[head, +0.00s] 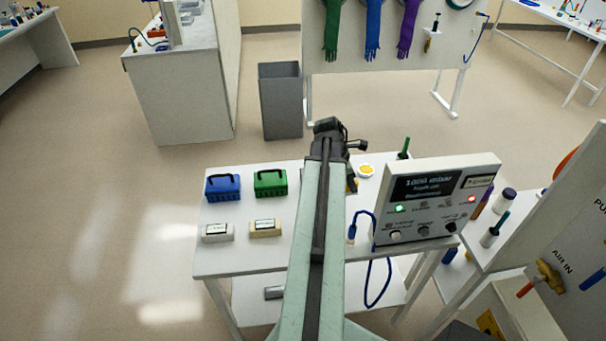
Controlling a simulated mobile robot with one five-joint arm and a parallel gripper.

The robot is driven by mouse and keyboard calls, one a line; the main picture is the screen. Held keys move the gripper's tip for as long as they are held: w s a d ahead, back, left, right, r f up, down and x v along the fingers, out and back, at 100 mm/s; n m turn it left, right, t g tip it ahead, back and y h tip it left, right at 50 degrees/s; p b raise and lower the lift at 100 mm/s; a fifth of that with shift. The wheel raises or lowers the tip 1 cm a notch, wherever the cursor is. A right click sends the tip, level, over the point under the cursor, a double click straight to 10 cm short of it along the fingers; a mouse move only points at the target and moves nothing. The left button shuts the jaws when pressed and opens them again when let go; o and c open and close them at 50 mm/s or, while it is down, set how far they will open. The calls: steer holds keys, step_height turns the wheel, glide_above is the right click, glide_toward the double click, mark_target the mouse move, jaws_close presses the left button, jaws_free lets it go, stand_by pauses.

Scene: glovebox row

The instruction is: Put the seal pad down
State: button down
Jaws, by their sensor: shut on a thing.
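My gripper (351,184) is over the back part of the white table, with my arm running up the picture in front of it. Only a dark bit of it shows at the arm's right edge, so its fingers are mostly hidden. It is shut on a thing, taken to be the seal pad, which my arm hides. A round yellow and white piece (366,171) shows on the table just right of the gripper; I cannot tell what it is.
On the white table (240,257) stand a blue case (223,186), a green case (270,183), a white labelled block (218,232) and a beige one (265,228). A control panel (437,199) rises at right, with a blue cable (372,290). A grey bin (281,101) stands behind.

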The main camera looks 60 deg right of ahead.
step_height(320, 180, down, 10)
steer(key=b, duration=1)
steer(key=shift+f, duration=0.15)
steer(key=shift+r, duration=0.2)
steer(key=shift+f, duration=0.15)
steer(key=c, duration=1.3)
jaws_free()
steer(key=shift+r+p, duration=0.4)
steer(key=shift+p, duration=0.05)
steer(key=p+v, duration=1)
steer(key=v, duration=0.1)
steer(key=shift+r+p, duration=0.25)
steer(key=shift+p, duration=0.05)
